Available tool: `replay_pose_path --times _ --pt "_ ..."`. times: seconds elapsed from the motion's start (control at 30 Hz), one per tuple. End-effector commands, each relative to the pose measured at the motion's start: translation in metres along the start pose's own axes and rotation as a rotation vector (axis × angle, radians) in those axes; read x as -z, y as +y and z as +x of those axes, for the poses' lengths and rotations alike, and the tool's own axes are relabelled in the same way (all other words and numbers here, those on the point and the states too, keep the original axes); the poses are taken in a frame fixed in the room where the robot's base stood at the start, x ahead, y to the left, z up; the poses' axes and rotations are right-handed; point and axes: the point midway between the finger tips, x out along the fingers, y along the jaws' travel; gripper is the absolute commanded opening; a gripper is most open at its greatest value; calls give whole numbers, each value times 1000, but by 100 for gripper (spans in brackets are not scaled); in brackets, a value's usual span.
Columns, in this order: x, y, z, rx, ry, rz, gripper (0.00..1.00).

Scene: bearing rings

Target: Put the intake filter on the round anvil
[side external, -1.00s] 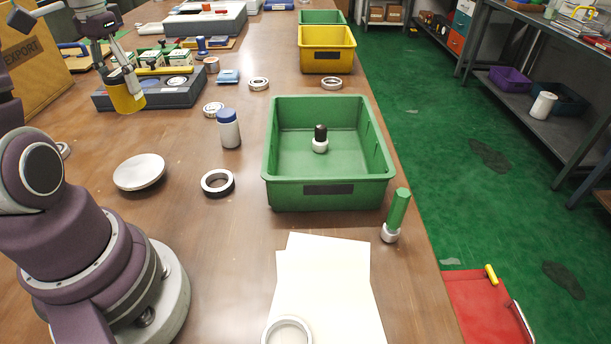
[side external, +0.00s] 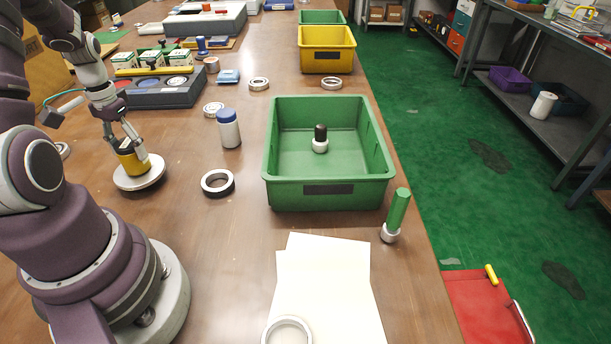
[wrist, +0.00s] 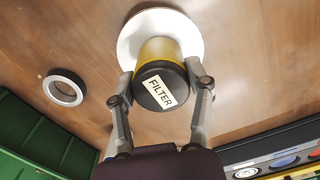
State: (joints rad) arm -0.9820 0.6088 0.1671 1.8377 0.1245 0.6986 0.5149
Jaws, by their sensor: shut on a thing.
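The intake filter (side external: 131,163) is a yellow cylinder. In the wrist view its black end with a "FILTER" label (wrist: 160,88) faces the camera. My gripper (side external: 135,157) is shut on it, one finger on each side, and it also shows in the wrist view (wrist: 160,80). The round anvil (side external: 150,180) is a pale flat disc on the table, and it shows behind the filter in the wrist view (wrist: 134,44). The filter is upright over the disc, near its middle. It appears to touch the disc, but its lower edge is partly hidden by my fingers.
A dark-edged bearing ring (side external: 218,183) lies right of the anvil. A blue-capped white bottle (side external: 229,130) stands behind that ring. A green bin (side external: 328,198) is further right. A grey tray (side external: 165,97) with small parts lies behind. The table between anvil and ring is clear.

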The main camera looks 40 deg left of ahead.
Motion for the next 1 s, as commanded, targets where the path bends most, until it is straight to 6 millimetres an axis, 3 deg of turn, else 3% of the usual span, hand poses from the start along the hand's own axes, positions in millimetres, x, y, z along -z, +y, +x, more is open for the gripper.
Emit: replay_pose_path --times 0.27,0.3,0.5,0.83,1.0 --pt "0 0 2 1 1 0 14" --pt "0 0 3 1 1 0 53" --pt "0 0 2 1 2 0 78" --pt "1 0 -1 1 3 0 78" --pt "2 -1 -32 5 9 1 78"
